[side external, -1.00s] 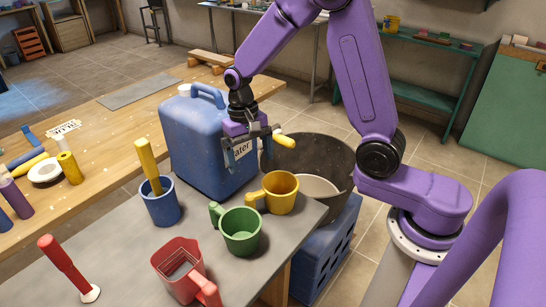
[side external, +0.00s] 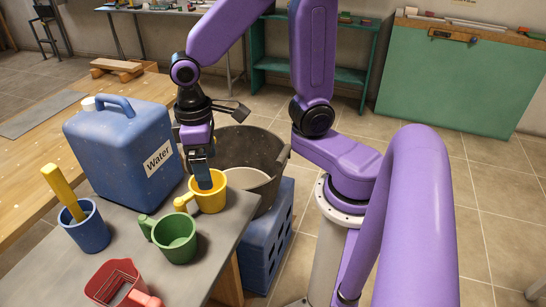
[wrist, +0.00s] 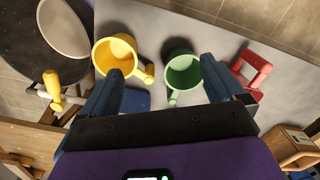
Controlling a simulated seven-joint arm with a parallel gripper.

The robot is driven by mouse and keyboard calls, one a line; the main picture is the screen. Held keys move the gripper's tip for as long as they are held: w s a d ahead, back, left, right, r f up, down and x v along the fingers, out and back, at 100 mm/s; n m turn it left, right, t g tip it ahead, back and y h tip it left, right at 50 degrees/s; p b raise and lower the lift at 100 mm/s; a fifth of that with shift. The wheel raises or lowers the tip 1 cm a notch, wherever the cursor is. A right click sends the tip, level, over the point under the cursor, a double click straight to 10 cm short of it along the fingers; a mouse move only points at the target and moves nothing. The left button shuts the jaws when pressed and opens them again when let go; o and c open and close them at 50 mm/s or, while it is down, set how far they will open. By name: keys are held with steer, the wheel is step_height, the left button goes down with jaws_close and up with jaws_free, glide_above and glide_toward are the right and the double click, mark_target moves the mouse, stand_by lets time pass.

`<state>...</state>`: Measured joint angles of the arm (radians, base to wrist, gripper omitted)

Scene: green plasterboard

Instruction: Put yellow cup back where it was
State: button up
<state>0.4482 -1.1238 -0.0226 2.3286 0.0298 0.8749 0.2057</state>
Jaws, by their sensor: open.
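The yellow cup (side external: 207,198) stands upright on the grey table near its right edge, with its handle towards the green cup. It also shows in the wrist view (wrist: 115,56), up and left of the fingertips. My gripper (side external: 205,185) points down and overlaps the cup's rim in the side view. In the wrist view my gripper (wrist: 160,65) is open with nothing clasped. The yellow cup's handle is near the left fingertip, and the green cup (wrist: 183,73) shows between the fingers. Whether a finger touches the yellow cup is unclear.
The green cup (side external: 175,238) and red cup (side external: 118,285) stand nearby. A blue cup (side external: 87,228) holds a yellow stick. A blue water canister (side external: 125,145) stands behind. A dark bucket (side external: 250,150) sits past the table edge. A yellow-handled tool (wrist: 52,84) shows in the wrist view.

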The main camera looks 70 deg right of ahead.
steer(key=s+d+r+n, duration=0.1)
steer(key=s+n, duration=0.2)
steer(key=s, duration=0.3)
steer(key=s+d+r+n, duration=0.1)
steer(key=s+d+n, duration=0.1)
steer(key=s+n, duration=0.2)
steer(key=s, duration=0.3)
steer(key=shift+s+d+t, duration=0.2)
steer(key=shift+d+t, duration=0.1)
steer(key=shift+t, duration=0.1)
stand_by(0.5)
